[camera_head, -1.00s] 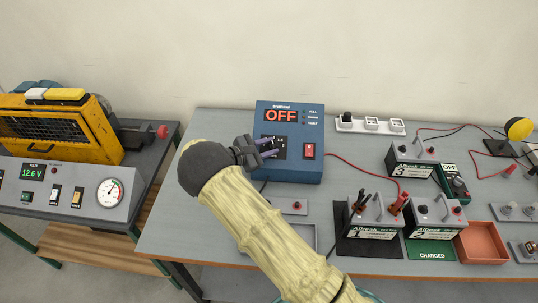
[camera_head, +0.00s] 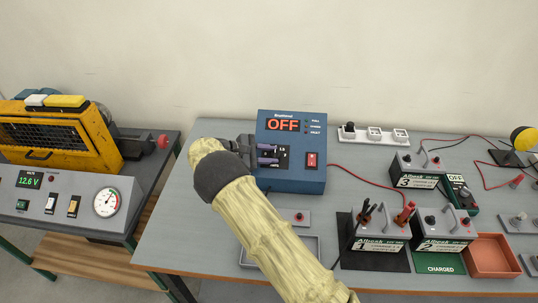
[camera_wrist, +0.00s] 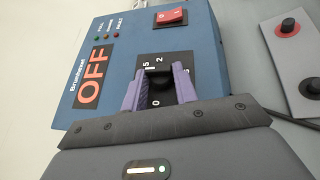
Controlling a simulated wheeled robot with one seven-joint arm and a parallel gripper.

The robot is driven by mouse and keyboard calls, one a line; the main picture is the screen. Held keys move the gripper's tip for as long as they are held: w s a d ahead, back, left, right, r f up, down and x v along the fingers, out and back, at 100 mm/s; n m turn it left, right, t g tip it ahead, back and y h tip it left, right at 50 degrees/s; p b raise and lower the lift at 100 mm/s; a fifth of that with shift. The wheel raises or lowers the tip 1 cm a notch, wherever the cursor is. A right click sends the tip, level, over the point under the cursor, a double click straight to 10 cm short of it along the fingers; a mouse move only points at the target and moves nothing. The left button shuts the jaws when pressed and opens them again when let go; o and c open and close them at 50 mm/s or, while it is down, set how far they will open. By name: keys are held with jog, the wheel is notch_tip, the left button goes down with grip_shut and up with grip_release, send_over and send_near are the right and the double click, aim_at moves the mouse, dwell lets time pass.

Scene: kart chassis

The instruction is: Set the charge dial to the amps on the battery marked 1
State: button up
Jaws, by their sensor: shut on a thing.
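The blue charger (camera_head: 300,179) stands at the back of the bench, and its red display reads OFF. In the wrist view the purple fingers of my gripper (camera_wrist: 157,78) are shut on the black charge dial (camera_wrist: 159,90), one on each side. Around the dial I make out 0, 2 and 5; other marks and the dial's pointer are hidden by the fingers. My gripper also shows in the head view (camera_head: 268,155), side-on at the charger's front. The battery marked 1 (camera_head: 377,231) stands on a dark mat, with black and red clamps on top; its amps print is too small to read.
The charger has a red rocker switch (camera_head: 312,160). Battery 2 (camera_head: 443,230) stands on a green CHARGED mat, and battery 3 (camera_head: 417,168) is behind. A red lead runs from the charger to the clamps. An orange tray (camera_head: 492,257) is at the right.

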jog(key=o, duration=1)
jog(key=shift+c, duration=0.2)
jog(key=shift+a, duration=0.1)
jog(key=b+v, duration=0.2)
jog(key=v, duration=1.5)
jog(key=shift+b, duration=0.3)
jog(key=shift+r, duration=0.1)
